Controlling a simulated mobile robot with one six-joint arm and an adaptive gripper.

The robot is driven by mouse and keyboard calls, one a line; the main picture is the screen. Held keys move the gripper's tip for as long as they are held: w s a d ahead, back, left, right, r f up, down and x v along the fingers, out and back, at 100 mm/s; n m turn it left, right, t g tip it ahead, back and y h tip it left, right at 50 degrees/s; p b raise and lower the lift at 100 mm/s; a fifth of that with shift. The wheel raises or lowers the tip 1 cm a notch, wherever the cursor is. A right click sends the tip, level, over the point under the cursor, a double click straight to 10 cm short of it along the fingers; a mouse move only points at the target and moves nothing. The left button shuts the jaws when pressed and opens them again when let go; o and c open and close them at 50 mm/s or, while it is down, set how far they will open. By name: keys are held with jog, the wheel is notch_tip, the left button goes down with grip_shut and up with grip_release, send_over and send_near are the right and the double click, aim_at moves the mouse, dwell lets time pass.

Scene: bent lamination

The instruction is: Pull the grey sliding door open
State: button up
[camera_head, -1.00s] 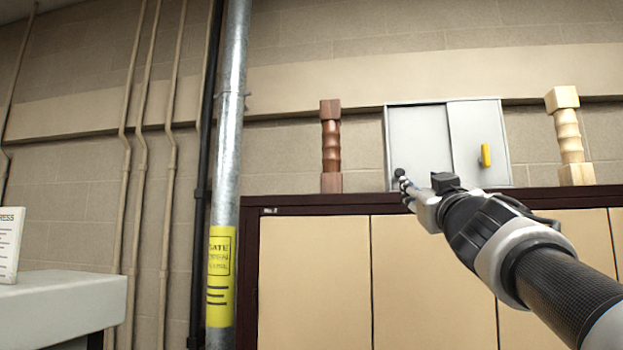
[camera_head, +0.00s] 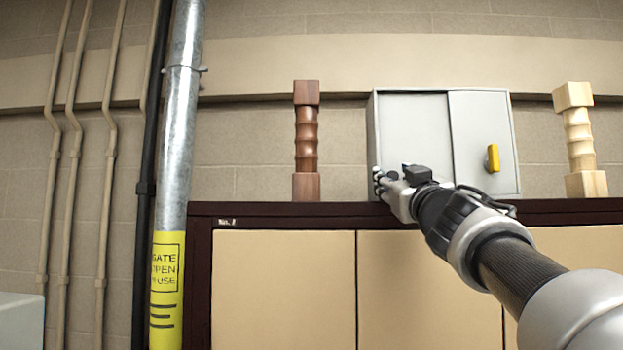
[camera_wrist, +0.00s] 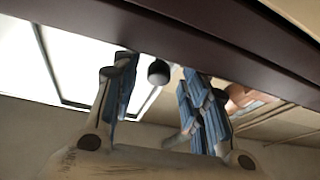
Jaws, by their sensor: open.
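A grey metal cabinet (camera_head: 371,135) stands on a dark brown ledge at the right. Its front has two grey panels: a left panel (camera_head: 413,130) and a right panel (camera_head: 478,125) that carries a yellow handle (camera_head: 492,158). My gripper (camera_head: 380,182) is at the lower left corner of the left panel, away from the yellow handle. In the wrist view my gripper (camera_wrist: 156,90) is open, with blue-padded fingers on either side of a dark round knob (camera_wrist: 158,73). I cannot tell whether they touch it. In the head view the fingertips hide the knob.
A dark turned wooden post (camera_head: 306,140) stands left of the cabinet and a pale one (camera_head: 580,140) right of it. The dark ledge (camera_head: 290,208) runs close below my gripper. A metal pipe (camera_head: 180,120) rises at the left.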

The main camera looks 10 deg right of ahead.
jog(key=shift+s+r, duration=0.1)
jog(key=shift+s, duration=0.15)
jog(key=shift+c, duration=0.6)
grip_shut()
